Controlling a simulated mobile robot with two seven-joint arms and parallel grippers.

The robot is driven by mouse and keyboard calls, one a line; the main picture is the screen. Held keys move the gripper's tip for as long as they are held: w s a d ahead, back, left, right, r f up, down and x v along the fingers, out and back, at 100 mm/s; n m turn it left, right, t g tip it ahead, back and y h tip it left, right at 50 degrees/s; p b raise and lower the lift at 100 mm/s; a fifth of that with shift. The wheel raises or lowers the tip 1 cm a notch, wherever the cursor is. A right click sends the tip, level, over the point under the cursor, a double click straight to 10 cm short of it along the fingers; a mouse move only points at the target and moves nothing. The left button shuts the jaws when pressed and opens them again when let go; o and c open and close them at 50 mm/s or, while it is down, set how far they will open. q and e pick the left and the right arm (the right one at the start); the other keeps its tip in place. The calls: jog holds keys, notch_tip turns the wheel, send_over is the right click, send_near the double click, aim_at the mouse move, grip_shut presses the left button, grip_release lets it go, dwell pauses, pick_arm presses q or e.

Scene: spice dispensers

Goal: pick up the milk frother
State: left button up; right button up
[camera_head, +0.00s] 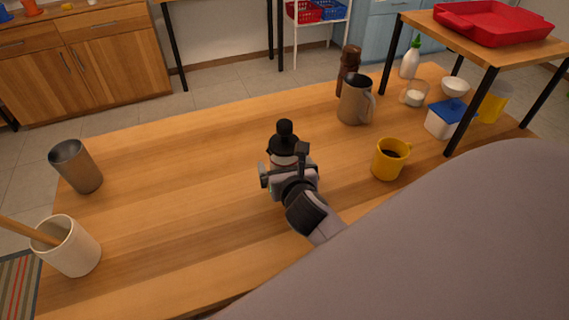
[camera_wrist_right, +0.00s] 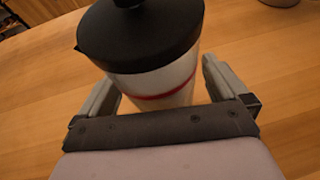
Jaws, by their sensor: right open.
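The milk frother (camera_head: 284,155) stands on the wooden table (camera_head: 190,190) near its middle. It has a black lid with a knob and a pale body; a red band shows in the right wrist view (camera_wrist_right: 150,85). My right gripper (camera_head: 283,172) is open at the frother, one finger on each side of its body. In the right wrist view the fingers (camera_wrist_right: 160,88) show a small gap to the body on both sides. The frother's lower part is hidden by my gripper in both views. My left gripper is not in view.
A yellow mug (camera_head: 388,163) with dark liquid stands right of the frother, a metal pitcher (camera_head: 352,103) and brown mill (camera_head: 348,62) behind. A metal cup (camera_head: 78,170) and white crock (camera_head: 72,252) stand left. A raised shelf (camera_head: 478,47) bears a red tray (camera_head: 495,30).

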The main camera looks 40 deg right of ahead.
aim_at(284, 122)
jog(key=c, duration=1.3)
jog(key=shift+o, duration=0.2)
jog(key=shift+r, duration=0.2)
jog(key=shift+r+p, duration=0.4)
jog(key=shift+r, duration=0.65)
notch_tip(284, 122, up, 14)
jog(key=p, duration=0.3)
jog(key=shift+w, duration=0.1)
jog(key=shift+r, duration=1.8)
